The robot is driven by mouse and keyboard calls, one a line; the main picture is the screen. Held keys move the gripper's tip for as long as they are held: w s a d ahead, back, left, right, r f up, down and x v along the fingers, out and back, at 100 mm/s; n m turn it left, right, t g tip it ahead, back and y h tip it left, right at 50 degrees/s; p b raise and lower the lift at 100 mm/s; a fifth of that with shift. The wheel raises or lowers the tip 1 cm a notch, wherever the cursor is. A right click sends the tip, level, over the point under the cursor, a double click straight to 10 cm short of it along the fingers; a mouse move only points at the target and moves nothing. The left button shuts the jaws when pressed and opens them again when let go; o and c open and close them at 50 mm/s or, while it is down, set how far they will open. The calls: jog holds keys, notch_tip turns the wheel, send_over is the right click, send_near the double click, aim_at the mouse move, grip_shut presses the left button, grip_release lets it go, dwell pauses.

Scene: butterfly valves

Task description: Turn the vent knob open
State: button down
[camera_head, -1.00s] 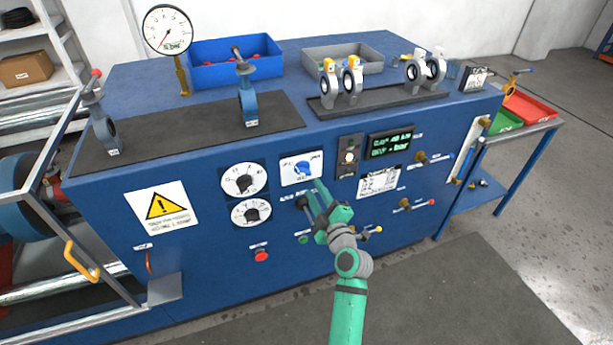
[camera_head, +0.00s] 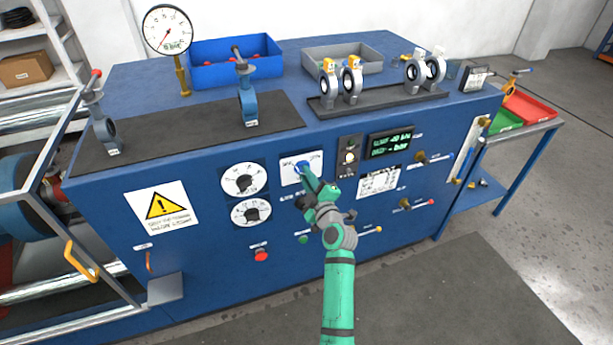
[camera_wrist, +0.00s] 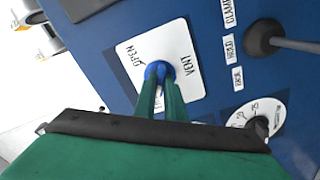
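The vent knob (camera_head: 301,167) is a small blue knob on a white plate (camera_head: 288,178) on the front of the blue bench. In the wrist view, the plate (camera_wrist: 190,55) reads OPEN at left and VENT at right, and the blue knob (camera_wrist: 158,68) sits between the words. My gripper (camera_head: 306,175) is at the knob. In the wrist view, the green fingers of my gripper (camera_wrist: 160,84) lie close together on either side of the knob's blue grip, with a narrow gap. The fingers hide part of the knob.
A black lever knob (camera_wrist: 263,38) with CLAMP and HOLD labels is close to my gripper. A red button (camera_head: 261,255) is lower down. A display (camera_head: 390,142) is to the right. The floor in front is clear.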

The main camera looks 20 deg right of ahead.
dwell(0.4)
jog(key=m, duration=2.3)
jog(key=shift+a+m, duration=0.1)
jog(key=shift+m, duration=0.3)
dwell(0.3)
jog(key=c, duration=1.8)
grip_release()
